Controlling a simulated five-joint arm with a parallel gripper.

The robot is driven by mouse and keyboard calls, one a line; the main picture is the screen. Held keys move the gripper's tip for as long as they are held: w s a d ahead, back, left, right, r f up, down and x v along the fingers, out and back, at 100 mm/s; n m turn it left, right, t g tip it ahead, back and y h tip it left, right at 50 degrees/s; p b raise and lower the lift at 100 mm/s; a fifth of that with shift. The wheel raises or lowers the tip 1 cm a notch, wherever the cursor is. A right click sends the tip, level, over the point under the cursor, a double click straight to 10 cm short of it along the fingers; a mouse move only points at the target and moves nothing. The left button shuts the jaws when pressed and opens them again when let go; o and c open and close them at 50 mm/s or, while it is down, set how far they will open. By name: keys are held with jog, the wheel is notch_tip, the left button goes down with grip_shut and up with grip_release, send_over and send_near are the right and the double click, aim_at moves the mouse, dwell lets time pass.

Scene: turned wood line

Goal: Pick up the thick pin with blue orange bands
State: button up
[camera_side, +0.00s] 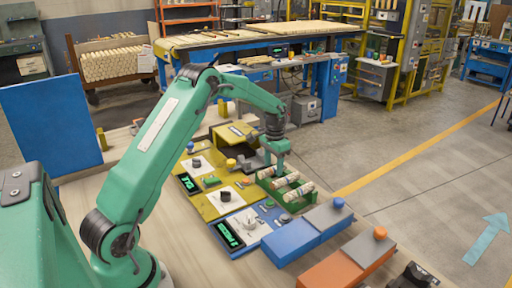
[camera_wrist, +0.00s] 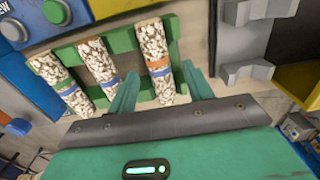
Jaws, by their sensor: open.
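In the wrist view a thick speckled pin with orange and blue bands (camera_wrist: 153,42) lies across a green rack (camera_wrist: 122,42). It is the rightmost of three pins there. My gripper (camera_wrist: 160,73) is open, with one green finger on either side of this pin's near end and nothing gripped. In the side view my gripper (camera_side: 273,168) is over the back end of the green rack (camera_side: 272,192). I cannot tell whether the fingers touch the pin.
In the wrist view a pin with a blue band (camera_wrist: 97,60) and a pin with green and blue bands (camera_wrist: 47,68) lie to the left. Control panels (camera_side: 222,195) flank the rack in the side view. Blue (camera_side: 290,240) and orange (camera_side: 330,270) blocks stand in front.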

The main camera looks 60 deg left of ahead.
jog(key=shift+f, duration=0.5)
jog(key=shift+c, duration=0.4)
jog(key=c, duration=1)
